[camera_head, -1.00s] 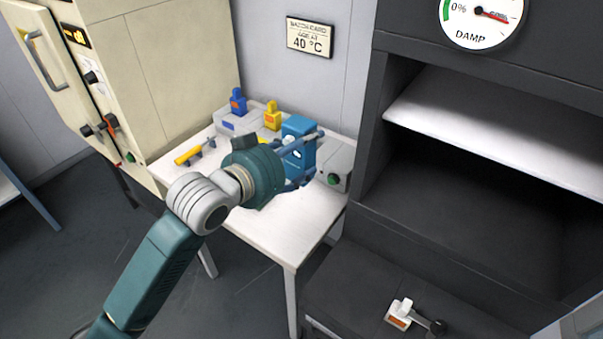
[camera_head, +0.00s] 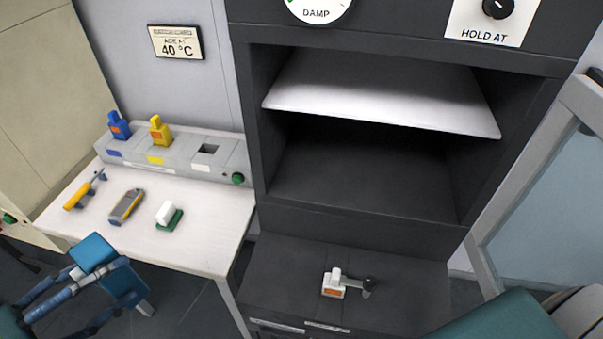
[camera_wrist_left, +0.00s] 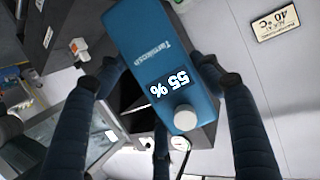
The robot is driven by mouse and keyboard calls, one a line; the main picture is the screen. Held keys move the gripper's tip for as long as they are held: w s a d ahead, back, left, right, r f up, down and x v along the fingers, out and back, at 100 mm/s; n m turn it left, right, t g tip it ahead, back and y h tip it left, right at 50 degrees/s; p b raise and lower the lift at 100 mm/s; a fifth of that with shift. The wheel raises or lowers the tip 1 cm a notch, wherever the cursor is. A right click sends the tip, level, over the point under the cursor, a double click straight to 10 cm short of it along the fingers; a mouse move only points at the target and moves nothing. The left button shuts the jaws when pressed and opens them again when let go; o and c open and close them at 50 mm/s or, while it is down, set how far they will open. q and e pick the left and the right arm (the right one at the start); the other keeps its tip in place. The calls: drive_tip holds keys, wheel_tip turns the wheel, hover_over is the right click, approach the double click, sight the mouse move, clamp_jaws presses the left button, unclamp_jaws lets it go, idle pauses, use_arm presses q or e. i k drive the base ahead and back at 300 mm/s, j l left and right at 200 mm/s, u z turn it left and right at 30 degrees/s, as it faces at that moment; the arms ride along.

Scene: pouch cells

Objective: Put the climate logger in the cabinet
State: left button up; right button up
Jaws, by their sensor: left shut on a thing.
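The climate logger is a blue box (camera_head: 92,252) at the lower left of the head view, in front of the table. In the left wrist view the logger (camera_wrist_left: 165,75) shows a 55 % display and a pale round knob. My left gripper (camera_head: 105,285) is shut on it and holds it in the air, with fingers on both sides in the wrist view (camera_wrist_left: 165,95). The dark cabinet (camera_head: 345,225) stands right of the table. Its front is open, with a white shelf (camera_head: 380,95) and empty space below it. My right gripper is out of view.
The glazed cabinet door (camera_head: 545,190) stands open at right. A white and orange device with a dark knob (camera_head: 335,285) sits on the cabinet's lower ledge. The table (camera_head: 200,235) holds a grey dock (camera_head: 180,165) with blue and yellow units and an empty slot, plus several small tools.

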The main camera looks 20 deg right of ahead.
sight(352, 175)
drive_tip(key=z, duration=1.55)
drive_tip(key=k+l, duration=0.1)
drive_tip(key=l, duration=0.35)
drive_tip(key=k+l, duration=0.1)
drive_tip(key=l, duration=0.3)
drive_tip(key=k+l, duration=0.1)
drive_tip(key=l, duration=0.35)
